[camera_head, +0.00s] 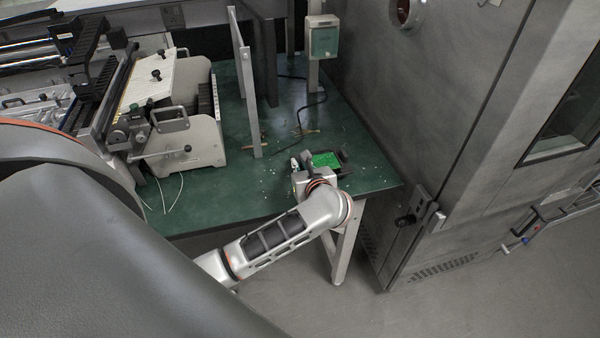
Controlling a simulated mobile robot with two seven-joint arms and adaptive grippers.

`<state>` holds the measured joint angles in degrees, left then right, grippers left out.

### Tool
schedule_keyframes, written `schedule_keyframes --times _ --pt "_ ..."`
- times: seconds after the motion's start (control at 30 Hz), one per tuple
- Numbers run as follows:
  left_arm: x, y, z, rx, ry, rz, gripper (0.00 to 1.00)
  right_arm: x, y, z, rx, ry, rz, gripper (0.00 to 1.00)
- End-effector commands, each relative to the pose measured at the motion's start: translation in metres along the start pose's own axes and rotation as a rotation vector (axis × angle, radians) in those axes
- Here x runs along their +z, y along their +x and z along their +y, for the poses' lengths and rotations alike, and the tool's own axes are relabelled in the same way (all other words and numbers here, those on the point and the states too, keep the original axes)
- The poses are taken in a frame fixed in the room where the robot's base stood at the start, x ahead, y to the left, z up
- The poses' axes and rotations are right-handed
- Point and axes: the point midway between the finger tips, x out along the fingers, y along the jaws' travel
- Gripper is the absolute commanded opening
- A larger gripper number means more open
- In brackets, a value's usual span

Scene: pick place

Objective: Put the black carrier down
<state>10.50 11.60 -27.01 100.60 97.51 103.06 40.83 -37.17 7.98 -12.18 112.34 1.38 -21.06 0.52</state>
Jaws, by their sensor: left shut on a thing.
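The black carrier (343,156) is at the front right corner of the green-topped table, with a green board (326,160) lying in it. Only its dark edges show around the board. My left gripper (315,172) is at the carrier's near left side and is shut on it. The wrist hides part of the carrier and most of the fingers. I cannot tell whether the carrier touches the table top or is held just above it. My right gripper is not in view.
The green table (240,190) has small scattered bits and a black cable (312,112) behind the carrier. A white machine (190,130) stands on the left and an upright metal plate (244,85) in the middle. A large grey cabinet (450,110) is close on the right.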

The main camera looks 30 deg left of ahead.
Motion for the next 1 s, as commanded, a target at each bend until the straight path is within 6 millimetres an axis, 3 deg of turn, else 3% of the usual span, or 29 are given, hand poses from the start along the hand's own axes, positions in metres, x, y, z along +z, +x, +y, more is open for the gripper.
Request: schedule_keyframes --times 0.2,0.63,0.7,0.73,1.0 --pt "-0.027 0.011 0.000 0.000 0.003 -0.001 0.00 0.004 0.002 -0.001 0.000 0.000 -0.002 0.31" --pt "-0.032 0.013 0.000 0.000 0.001 0.000 0.00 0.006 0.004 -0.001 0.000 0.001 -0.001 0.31" --pt "-0.031 0.013 0.000 0.000 0.001 0.001 0.22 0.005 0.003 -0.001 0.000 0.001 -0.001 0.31" --pt "-0.031 0.013 0.000 0.000 0.001 0.001 0.26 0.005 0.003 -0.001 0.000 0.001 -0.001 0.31" --pt "-0.031 0.013 0.000 0.000 0.001 0.000 0.26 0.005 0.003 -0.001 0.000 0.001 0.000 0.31"
